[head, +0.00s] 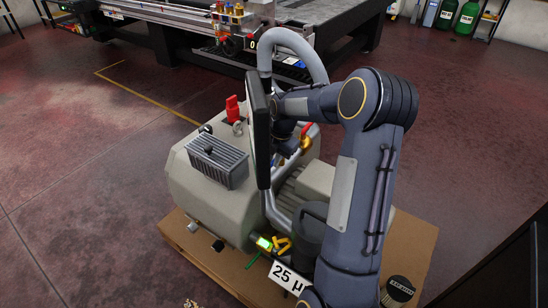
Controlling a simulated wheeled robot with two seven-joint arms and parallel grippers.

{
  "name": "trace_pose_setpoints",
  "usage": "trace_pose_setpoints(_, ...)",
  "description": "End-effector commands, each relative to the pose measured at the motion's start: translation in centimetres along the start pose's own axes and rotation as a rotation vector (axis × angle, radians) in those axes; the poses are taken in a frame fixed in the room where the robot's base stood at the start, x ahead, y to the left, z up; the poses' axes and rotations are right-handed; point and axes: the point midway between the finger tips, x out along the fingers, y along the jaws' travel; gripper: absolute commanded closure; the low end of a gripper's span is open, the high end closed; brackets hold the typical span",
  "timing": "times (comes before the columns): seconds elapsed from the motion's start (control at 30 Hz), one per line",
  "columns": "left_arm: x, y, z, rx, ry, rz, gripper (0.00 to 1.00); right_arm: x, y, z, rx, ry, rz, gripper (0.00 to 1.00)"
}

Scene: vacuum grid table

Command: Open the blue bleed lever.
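I cannot make out the blue bleed lever; my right arm and a dark upright slab at its wrist cover part of the pump (195,190). The pump is a large beige machine with a finned dark block (218,163) on top. My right gripper (259,130) is at that dark slab, above the pump's top. Its fingers cannot be told apart, so I cannot see whether it is open or holds anything. A red-handled brass valve (306,140) stands just right of the slab, partly hidden by my arm. My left gripper is not in view.
A red fitting (232,110) and a round gauge (238,128) rise left of the slab. A grey hose (298,40) arches behind it. The pump sits on a brown base (205,258). The grid table (345,22) stands behind; floor at left is clear.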

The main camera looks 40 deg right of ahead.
Motion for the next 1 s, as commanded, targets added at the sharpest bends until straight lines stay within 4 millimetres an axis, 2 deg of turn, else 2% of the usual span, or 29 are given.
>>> trace_pose_setpoints(0.07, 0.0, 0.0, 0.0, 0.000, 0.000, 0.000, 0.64, 0.0, 0.0, 0.0, 0.000, 0.000, 0.000, 1.00)
trace_pose_setpoints(0.57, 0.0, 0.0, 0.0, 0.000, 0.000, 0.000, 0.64, 0.0, 0.2, 0.0, 0.038, -0.008, 0.001, 1.00)
trace_pose_setpoints(1.0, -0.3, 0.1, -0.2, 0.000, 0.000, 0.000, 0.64, 0.2, 1.8, -0.1, 0.312, -0.063, 0.001, 1.00)
